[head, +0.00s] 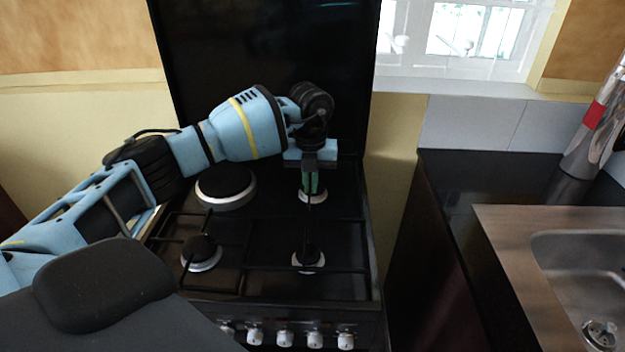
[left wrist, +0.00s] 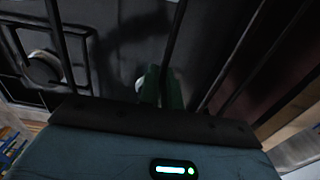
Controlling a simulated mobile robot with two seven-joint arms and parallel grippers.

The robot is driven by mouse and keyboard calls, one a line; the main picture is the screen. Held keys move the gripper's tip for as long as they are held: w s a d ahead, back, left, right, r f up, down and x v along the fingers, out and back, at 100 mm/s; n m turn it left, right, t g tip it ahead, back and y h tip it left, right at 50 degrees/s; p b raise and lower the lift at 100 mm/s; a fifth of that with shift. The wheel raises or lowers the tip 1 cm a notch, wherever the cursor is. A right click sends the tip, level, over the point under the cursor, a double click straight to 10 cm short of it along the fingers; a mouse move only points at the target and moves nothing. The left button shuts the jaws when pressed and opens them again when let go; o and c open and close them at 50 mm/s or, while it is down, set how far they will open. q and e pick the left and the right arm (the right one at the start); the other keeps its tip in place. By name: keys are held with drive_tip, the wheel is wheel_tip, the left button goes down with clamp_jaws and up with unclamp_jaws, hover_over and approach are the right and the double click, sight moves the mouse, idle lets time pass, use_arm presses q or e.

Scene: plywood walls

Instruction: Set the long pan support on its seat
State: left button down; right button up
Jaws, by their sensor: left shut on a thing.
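The black hob (head: 275,285) of the cooker carries burners and thin black pan-support bars. My left gripper (head: 311,186) points down over its right half, near the back right burner (head: 312,196). Its green fingers are shut on a thin black bar of the long pan support (head: 308,225), which runs front to back. In the left wrist view, the fingers (left wrist: 161,88) close around the dark bar (left wrist: 174,45). Whether the support rests on its seat or is slightly above it, I cannot tell. My right gripper is not in view.
A solid hotplate (head: 226,187) is at the back left, and a front left burner (head: 201,252) lies before it. The raised black lid (head: 270,60) stands behind. White knobs (head: 285,338) line the front. A dark worktop (head: 485,170) with a sink (head: 575,265) is to the right.

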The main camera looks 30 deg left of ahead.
use_arm(q)
drive_tip(key=shift+r, duration=0.2)
drive_tip(key=shift+f, duration=2.1)
drive_tip(key=shift+f+b, duration=0.3)
drive_tip(key=shift+f, duration=2.2)
idle(0.9)
drive_tip(key=c, duration=1.5)
unclamp_jaws()
drive_tip(key=shift+f, duration=0.1)
drive_tip(key=shift+f, duration=0.1)
wheel_tip(320, 180, up, 8)
drive_tip(key=shift+r, duration=0.1)
